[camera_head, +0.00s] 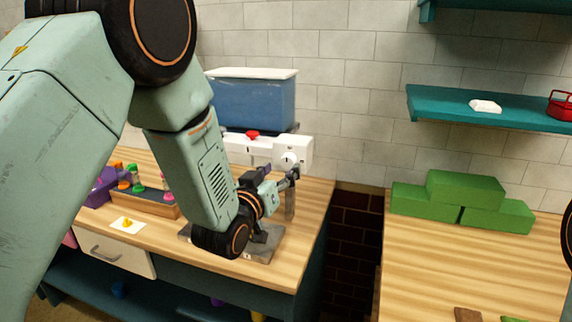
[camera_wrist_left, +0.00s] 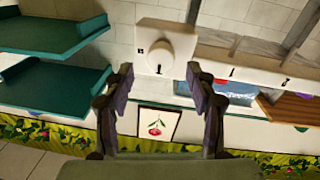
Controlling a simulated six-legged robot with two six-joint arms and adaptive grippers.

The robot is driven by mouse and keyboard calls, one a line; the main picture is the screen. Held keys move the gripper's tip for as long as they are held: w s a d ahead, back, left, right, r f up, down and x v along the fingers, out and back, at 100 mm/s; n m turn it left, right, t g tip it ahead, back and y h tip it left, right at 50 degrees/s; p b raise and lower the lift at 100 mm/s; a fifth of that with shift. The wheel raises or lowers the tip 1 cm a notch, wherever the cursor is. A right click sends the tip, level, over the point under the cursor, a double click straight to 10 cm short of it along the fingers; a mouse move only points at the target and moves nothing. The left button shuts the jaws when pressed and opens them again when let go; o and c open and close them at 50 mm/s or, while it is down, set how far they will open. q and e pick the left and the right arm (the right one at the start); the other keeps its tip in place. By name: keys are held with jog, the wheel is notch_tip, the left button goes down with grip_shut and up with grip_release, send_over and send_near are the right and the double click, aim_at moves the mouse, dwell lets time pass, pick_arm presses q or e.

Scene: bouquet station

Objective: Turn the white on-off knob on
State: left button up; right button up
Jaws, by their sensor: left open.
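The white on-off knob (camera_head: 289,159) is round and sits on the front of a white box on the back of the left counter. My left gripper (camera_head: 291,179) is just in front of and slightly below the knob. In the left wrist view its fingers (camera_wrist_left: 160,76) are spread and empty. The knob shows between and beyond the fingertips, and I cannot tell whether they touch it. My right gripper is out of view.
A blue tank (camera_head: 250,100) with a white lid stands behind a red knob (camera_head: 253,134). A rack with colourful bottles (camera_head: 143,196) is at left. Green blocks (camera_head: 465,190) sit on the right counter, beneath a teal shelf (camera_head: 440,108). A gap (camera_head: 354,240) separates the counters.

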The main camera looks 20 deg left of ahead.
aim_at(286, 163)
pick_arm(q)
jog(key=shift+w+a, duration=0.15)
jog(key=shift+w, duration=1.4)
jog(key=shift+d, duration=0.3)
jog(key=shift+s, duration=0.1)
jog(key=shift+c, duration=0.4)
jog(key=shift+a, duration=0.15)
jog(key=c, duration=1.1)
